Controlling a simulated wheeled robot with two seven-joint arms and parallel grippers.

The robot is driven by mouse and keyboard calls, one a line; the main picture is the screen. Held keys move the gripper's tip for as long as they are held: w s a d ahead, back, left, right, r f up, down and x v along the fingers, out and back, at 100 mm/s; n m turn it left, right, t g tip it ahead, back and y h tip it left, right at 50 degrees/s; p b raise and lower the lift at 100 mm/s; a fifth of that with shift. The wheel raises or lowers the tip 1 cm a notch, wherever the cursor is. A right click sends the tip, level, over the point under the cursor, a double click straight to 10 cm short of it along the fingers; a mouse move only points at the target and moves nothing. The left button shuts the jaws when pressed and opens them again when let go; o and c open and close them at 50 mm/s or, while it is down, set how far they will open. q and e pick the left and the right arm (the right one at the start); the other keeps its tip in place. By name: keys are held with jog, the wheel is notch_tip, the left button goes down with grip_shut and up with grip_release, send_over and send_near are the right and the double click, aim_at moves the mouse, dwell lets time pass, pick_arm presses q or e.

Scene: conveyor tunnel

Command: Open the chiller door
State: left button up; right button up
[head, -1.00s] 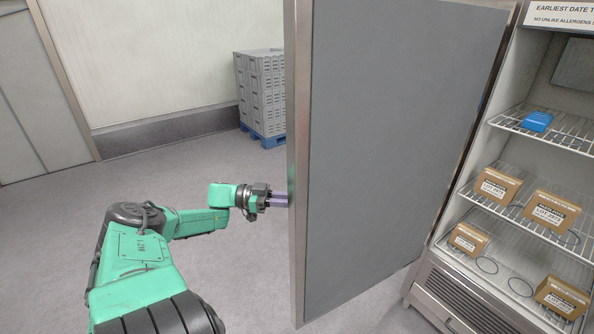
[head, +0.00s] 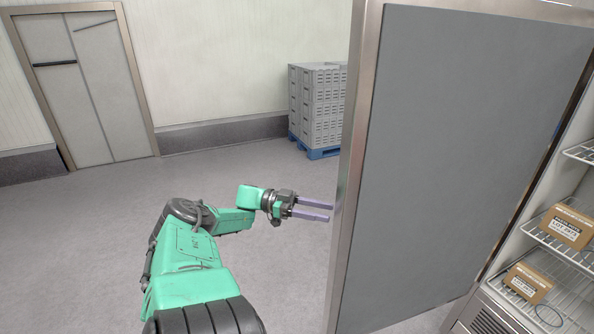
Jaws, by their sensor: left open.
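The chiller door (head: 455,150) is a grey panel with a metal frame. It stands swung wide open, with the chiller's inside showing to its right. My left gripper (head: 331,210) is open at the left of the door, its two purple fingers apart and pointing at the door's metal edge. The fingertips are close to that edge; I cannot tell whether they touch it. Nothing shows between the fingers. My right gripper is not in view.
The chiller's wire shelves (head: 580,262) hold brown labelled boxes (head: 566,226). A stack of grey crates (head: 317,105) stands on a blue pallet (head: 314,147) by the back wall. A double door (head: 80,85) is at the far left. The floor between is clear.

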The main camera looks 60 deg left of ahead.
pick_arm(q)
jog(key=b+v, duration=0.5)
jog(key=v, duration=0.3)
jog(key=shift+s+a+b, duration=0.25)
jog(key=shift+s+b, duration=0.05)
